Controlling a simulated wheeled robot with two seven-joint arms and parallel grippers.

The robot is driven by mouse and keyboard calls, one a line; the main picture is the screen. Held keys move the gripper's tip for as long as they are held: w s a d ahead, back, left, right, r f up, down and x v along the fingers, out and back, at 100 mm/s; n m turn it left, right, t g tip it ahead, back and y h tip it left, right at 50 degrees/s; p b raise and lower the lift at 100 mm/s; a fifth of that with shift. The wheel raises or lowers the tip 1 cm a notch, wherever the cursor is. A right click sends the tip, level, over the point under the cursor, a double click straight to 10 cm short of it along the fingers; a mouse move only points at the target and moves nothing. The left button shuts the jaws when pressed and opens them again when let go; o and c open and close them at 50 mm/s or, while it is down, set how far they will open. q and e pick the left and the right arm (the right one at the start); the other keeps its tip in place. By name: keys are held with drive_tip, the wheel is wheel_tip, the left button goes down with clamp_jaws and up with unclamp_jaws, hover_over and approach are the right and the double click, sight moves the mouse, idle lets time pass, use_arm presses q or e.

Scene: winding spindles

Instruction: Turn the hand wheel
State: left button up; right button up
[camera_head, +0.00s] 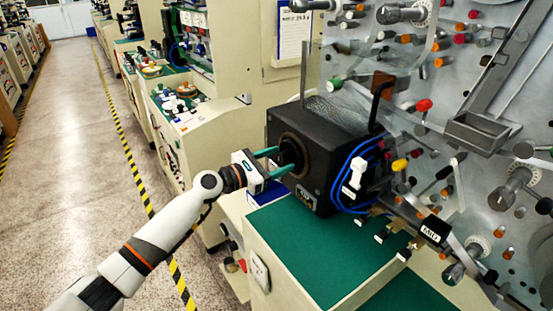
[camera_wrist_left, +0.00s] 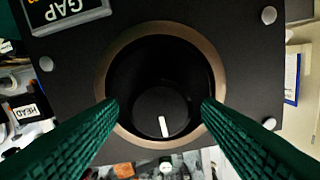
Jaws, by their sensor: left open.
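The hand wheel (camera_head: 291,152) is a dark round knob on the side of a black box (camera_head: 330,150). In the left wrist view the hand wheel (camera_wrist_left: 150,100) sits in a dark recess inside a bronze ring (camera_wrist_left: 105,75), with a white mark pointing down and slightly right. My left gripper (camera_head: 284,160) is open, its two green fingers pointing at the wheel. In the wrist view its fingertips (camera_wrist_left: 160,102) lie on either side of the wheel, with dark space between; I cannot tell if they touch anything. My right gripper is not in view.
Blue cables (camera_head: 345,190) hang from the box's right side. A panel with many coloured knobs and rollers (camera_head: 450,75) stands at the right. A green work surface (camera_head: 310,250) lies below the box. The floor aisle (camera_head: 65,120) at the left is clear.

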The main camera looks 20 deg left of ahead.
use_arm(q)
drive_tip(key=shift+c, duration=0.2)
drive_tip(key=c, duration=1)
drive_tip(key=shift+o, duration=0.2)
drive_tip(key=shift+f, duration=0.1)
drive_tip(key=m+b, duration=0.1)
drive_tip(key=m, duration=0.2)
drive_tip(key=m+b, duration=0.2)
drive_tip(key=shift+d+f+m+b, duration=0.2)
drive_tip(key=shift+m+b, duration=0.1)
drive_tip(key=shift+m, duration=0.1)
drive_tip(key=m+b, duration=0.3)
drive_tip(key=m, duration=0.1)
drive_tip(key=shift+f, duration=0.1)
drive_tip(key=m+b, duration=0.5)
drive_tip(key=m, duration=0.1)
drive_tip(key=shift+f, duration=0.15)
drive_tip(key=shift+m+b, duration=1.95)
drive_tip(key=shift+m, duration=0.55)
